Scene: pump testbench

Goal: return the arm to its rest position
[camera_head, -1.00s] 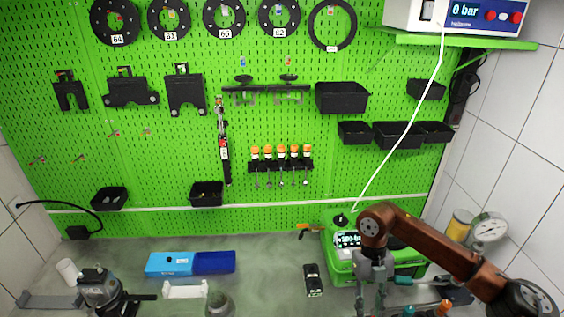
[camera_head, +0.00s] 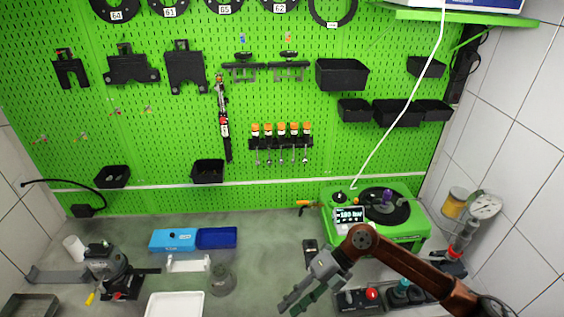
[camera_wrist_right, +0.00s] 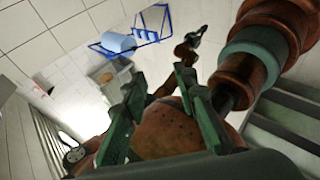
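My right arm, reddish brown, comes in from the right in the head view. Its right gripper (camera_head: 293,303) hangs over the front of the bench, pointing down and left. In the right wrist view its green fingers (camera_wrist_right: 160,112) stand well apart with nothing between them. Behind them are brown arm parts, white tiles and a blue wire rack with a light blue roll. My left arm does not show in the head view. A small brown arm with a dark end shows in the wrist view, too small to read.
The green pump unit (camera_head: 333,222), with a black disc and purple knob on top, stands behind my right arm. A tray with a red button (camera_head: 372,293) is close below the arm. A white tray (camera_head: 175,304), blue box (camera_head: 173,240) and black-and-grey device (camera_head: 105,264) stand left.

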